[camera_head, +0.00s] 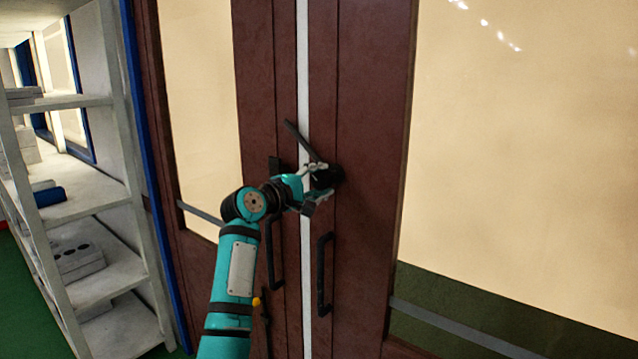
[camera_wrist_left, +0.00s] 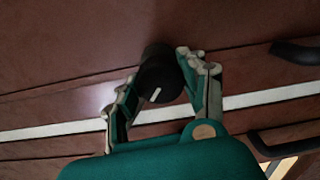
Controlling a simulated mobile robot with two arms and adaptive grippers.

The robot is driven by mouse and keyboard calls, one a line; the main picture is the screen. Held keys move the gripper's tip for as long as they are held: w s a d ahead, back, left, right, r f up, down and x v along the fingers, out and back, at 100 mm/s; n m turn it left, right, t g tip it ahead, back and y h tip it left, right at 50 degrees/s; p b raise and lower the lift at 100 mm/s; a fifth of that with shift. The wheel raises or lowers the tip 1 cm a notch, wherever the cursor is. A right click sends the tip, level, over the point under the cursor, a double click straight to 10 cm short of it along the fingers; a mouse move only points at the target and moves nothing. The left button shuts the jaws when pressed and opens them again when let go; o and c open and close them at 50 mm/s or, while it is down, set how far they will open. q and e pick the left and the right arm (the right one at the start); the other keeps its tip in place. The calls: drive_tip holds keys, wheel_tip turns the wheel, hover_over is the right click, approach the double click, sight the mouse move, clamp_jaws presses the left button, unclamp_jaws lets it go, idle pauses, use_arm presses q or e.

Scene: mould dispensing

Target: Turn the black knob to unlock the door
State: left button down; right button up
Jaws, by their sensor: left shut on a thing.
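The black knob (camera_wrist_left: 160,78) is on the dark reddish-brown double door (camera_head: 365,120), above the right-hand pull handle. In the left wrist view it sits between my left gripper's two fingers and bears a short white mark. My left gripper (camera_head: 318,178) is at the door and shut on the knob; it also shows in the left wrist view (camera_wrist_left: 158,92). In the head view the gripper partly hides the knob (camera_head: 332,175). The door leaves stand closed, with a white strip (camera_head: 302,80) between them. My right gripper is not in view.
Two black vertical pull handles, a left one (camera_head: 270,255) and a right one (camera_head: 322,275), stand out from the door below my gripper. A white shelf rack (camera_head: 105,190) with boxes stands at the left. Large pale panes fill the door's sides.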

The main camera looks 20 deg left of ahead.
use_arm(q)
drive_tip(key=m, duration=0.5)
drive_tip(key=shift+f+b, duration=0.1)
drive_tip(key=shift+b, duration=0.3)
drive_tip(key=shift+m+y+b, duration=0.3)
drive_tip(key=shift+m, duration=2)
drive_tip(key=c, duration=0.7)
unclamp_jaws()
drive_tip(key=v, duration=1.2)
